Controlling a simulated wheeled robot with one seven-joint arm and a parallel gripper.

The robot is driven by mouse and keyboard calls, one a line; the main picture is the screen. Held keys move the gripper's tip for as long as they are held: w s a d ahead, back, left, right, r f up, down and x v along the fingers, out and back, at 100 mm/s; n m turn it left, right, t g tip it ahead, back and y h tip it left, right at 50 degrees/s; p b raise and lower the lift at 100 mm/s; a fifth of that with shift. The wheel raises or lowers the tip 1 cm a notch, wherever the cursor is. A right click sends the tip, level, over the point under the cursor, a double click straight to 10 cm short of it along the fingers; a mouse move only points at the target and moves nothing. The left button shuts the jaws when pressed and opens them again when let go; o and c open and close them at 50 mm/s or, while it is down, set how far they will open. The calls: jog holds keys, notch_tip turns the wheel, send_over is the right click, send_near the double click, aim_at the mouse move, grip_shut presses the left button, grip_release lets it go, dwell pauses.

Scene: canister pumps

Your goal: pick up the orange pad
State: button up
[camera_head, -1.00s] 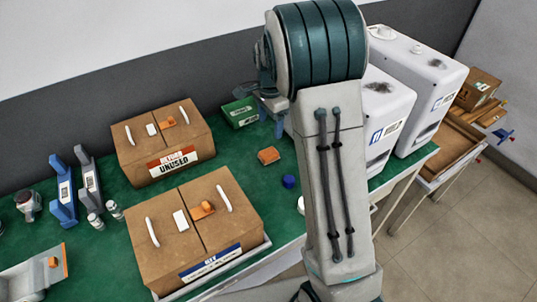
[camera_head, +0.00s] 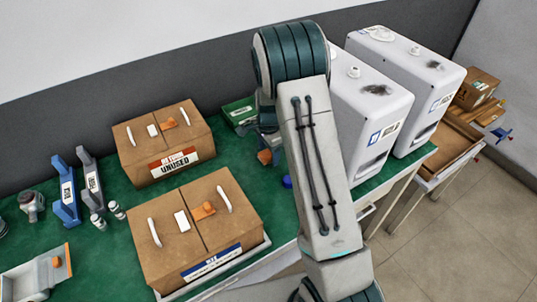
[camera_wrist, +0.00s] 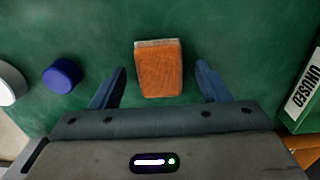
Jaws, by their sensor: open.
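The orange pad (camera_wrist: 158,72) lies on the green table top in the wrist view, with a pale strip along its far edge. It sits between my gripper's two blue fingers, with green surface showing on both sides of it, so neither finger touches it. My gripper (camera_wrist: 162,80) is open and empty. In the head view the orange pad (camera_head: 264,157) is partly hidden by my gripper and arm.
A blue cap (camera_wrist: 62,75) and a white round thing (camera_wrist: 8,83) lie left in the wrist view. The UNUSED box (camera_head: 165,145) is left of the pad in the head view. White canisters (camera_head: 365,115) stand right; a green box (camera_head: 238,111) stands behind.

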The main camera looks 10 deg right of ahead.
aim_at(269, 153)
jog(key=shift+f, duration=0.45)
jog(key=c, duration=1.1)
jog(key=shift+o, duration=0.2)
jog(key=shift+r, duration=0.15)
notch_tip(269, 153, up, 10)
jog(key=b, duration=0.1)
jog(key=shift+o, duration=0.5)
